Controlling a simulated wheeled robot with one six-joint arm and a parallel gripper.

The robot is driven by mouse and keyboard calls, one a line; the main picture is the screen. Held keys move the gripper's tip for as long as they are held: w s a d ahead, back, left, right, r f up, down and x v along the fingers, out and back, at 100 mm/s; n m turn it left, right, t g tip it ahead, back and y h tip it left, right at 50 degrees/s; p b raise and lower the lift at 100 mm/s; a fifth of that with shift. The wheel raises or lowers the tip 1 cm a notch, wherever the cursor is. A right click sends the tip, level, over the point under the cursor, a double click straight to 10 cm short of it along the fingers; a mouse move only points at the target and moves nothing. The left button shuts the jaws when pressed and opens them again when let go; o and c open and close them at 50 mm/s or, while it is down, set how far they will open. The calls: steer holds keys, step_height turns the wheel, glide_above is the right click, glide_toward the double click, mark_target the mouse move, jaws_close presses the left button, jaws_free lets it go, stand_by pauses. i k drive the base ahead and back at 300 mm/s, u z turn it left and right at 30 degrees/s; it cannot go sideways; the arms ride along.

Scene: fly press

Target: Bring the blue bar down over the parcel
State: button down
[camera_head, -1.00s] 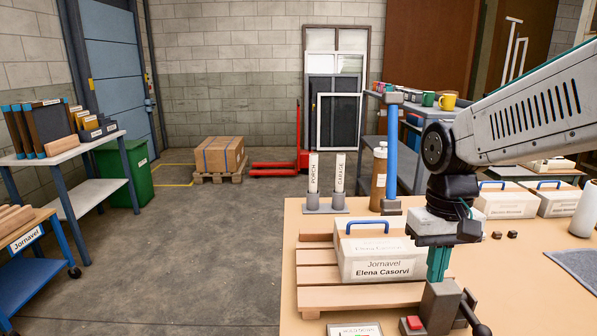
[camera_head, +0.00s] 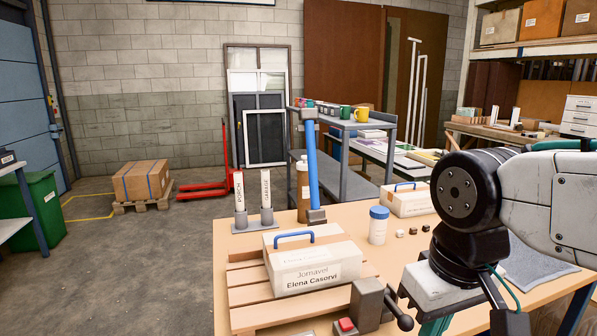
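The blue bar (camera_head: 312,165) stands upright behind the pallet, between a grey head at its top and a grey foot on the table. The parcel (camera_head: 318,272) is a white box with a blue handle on top, labelled "Jornavel Elena Casorvi". It sits on a slatted wooden pallet (camera_head: 250,297). The bar is not over the parcel. My gripper (camera_head: 436,327) is at the lower right, right of the parcel and apart from the bar. Its fingertips are cut off by the bottom edge, so its opening is hidden.
A grey block (camera_head: 367,304) with a black lever and a red button (camera_head: 346,325) stands at the pallet's front right. A brown bottle (camera_head: 303,190) is beside the bar. A blue-capped white jar (camera_head: 378,226) and another white box (camera_head: 408,201) stand to the right.

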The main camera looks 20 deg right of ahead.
mark_target(308, 114)
steer(key=k, duration=0.95)
steer(key=u, duration=1.3)
steer(key=i, duration=4.55)
steer(key=z, duration=3.8)
steer(key=i, duration=0.55)
